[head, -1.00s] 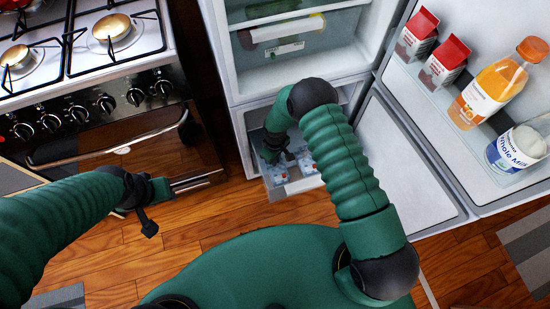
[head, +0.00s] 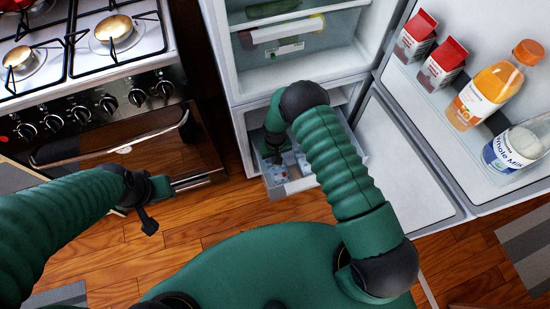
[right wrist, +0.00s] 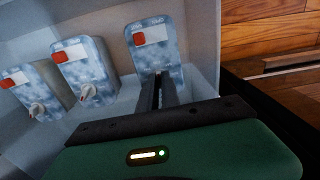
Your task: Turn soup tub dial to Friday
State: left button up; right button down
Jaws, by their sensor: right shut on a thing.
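Three soup tubs with blue-white mottled sides and red-and-white labels stand in the open freezer drawer (head: 303,185). In the right wrist view they are the left tub (right wrist: 40,86), the middle tub (right wrist: 92,68) and the right tub (right wrist: 172,56). The left and middle tubs each show a small pale dial (right wrist: 86,92) on the front. My right gripper (right wrist: 158,78) is shut at the front of the right tub, on what seems to be its dial, which the fingers hide. My left gripper (head: 205,181) is in front of the oven, away from the tubs; its finger gap is unclear.
The fridge door (head: 480,180) stands open at right with cartons, an orange bottle (head: 490,85) and a milk jug (head: 515,148). The freezer door (head: 408,150) is open too. The stove (head: 100,95) is at left. Wood floor lies in front.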

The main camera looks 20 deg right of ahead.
jog(key=c, duration=1.6)
grip_release()
jog(key=shift+o, duration=0.2)
notch_tip(320, 180, up, 17)
jog(key=p, duration=0.5)
jog(key=shift+f, duration=0.1)
